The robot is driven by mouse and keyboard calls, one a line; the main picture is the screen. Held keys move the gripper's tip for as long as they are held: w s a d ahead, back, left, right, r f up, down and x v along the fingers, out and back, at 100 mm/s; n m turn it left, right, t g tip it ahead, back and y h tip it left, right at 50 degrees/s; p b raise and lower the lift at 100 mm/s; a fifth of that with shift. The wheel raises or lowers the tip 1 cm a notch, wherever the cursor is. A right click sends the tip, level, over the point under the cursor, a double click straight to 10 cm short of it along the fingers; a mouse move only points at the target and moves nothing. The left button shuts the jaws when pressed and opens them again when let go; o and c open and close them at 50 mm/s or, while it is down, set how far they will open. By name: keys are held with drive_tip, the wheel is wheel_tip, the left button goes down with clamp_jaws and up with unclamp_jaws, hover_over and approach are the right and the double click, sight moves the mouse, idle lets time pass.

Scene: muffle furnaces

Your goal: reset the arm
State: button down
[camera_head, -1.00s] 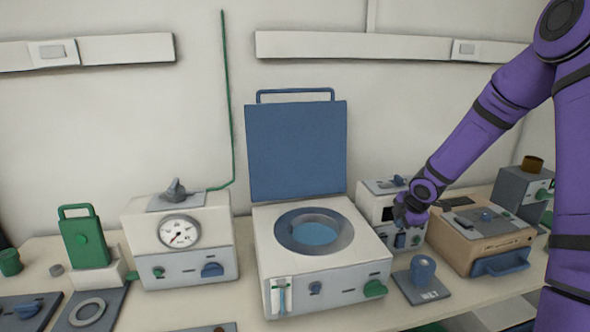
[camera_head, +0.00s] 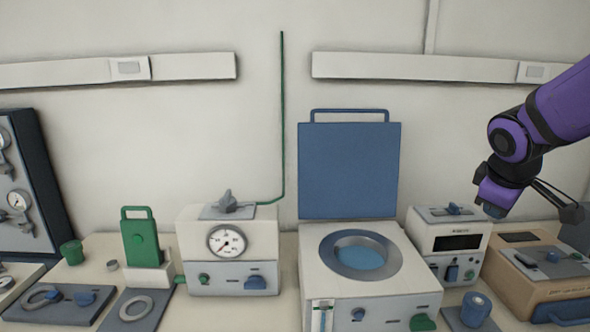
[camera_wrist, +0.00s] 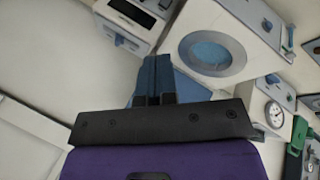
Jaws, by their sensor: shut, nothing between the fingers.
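My purple arm comes in from the right edge in the head view. My gripper (camera_head: 495,211) hangs in the air, in front of the wall and over the area of the small white device with a dark display (camera_head: 458,242). It appears apart from everything around it. In the wrist view, the two blue fingers of my gripper (camera_wrist: 155,65) lie together with nothing between them. The gripper is shut and empty.
A white furnace (camera_head: 325,293) with a raised blue lid (camera_head: 350,170) stands mid-table. A gauge unit (camera_head: 265,238) and green-handled block (camera_head: 141,243) stand left. A tan box (camera_head: 510,282) stands right, near a blue knob on a plate (camera_head: 476,308).

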drive_tip(key=s+a+r+m+y, duration=0.1)
drive_tip(key=s+a+r+m, duration=0.1)
drive_tip(key=s, duration=0.7)
drive_tip(key=s+a+r+m+y, duration=0.2)
drive_tip(key=s+a+r+m, duration=0.1)
drive_tip(key=s, duration=0.5)
drive_tip(key=shift+s+a+r+m, duration=0.2)
drive_tip(key=shift+s+a+m, duration=0.2)
drive_tip(key=shift+a+m, duration=0.55)
drive_tip(key=shift+d, duration=0.1)
